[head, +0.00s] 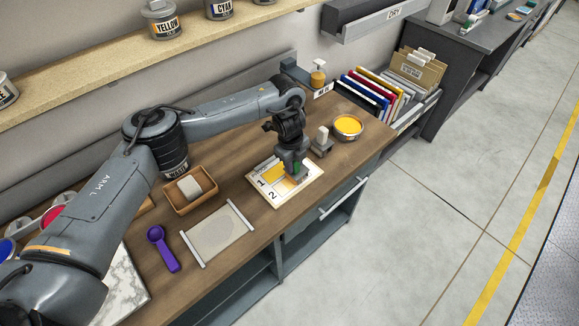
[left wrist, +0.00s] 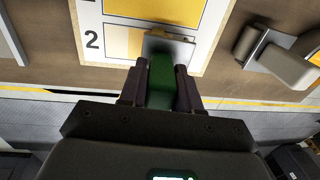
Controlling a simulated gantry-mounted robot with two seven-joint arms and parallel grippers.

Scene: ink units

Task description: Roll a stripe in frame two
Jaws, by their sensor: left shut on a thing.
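The white card (head: 284,199) lies on the wooden bench, with frames marked 1 and 2. Frame one (head: 273,173) holds yellow, also seen at the top of the left wrist view (left wrist: 165,10). Frame two (left wrist: 113,42) has a pale yellow patch, with a deeper yellow bit beside the tool head. My left gripper (head: 297,172) is shut on the green handle of a tool (left wrist: 160,85). My right gripper is out of view.
A dish of yellow ink (head: 348,125) and a small grey stand with a pale block (head: 322,141) are right of the card. A screen (head: 217,235), a purple scoop (head: 161,248) and a wooden tray (head: 206,196) lie left. The bench's front edge is close.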

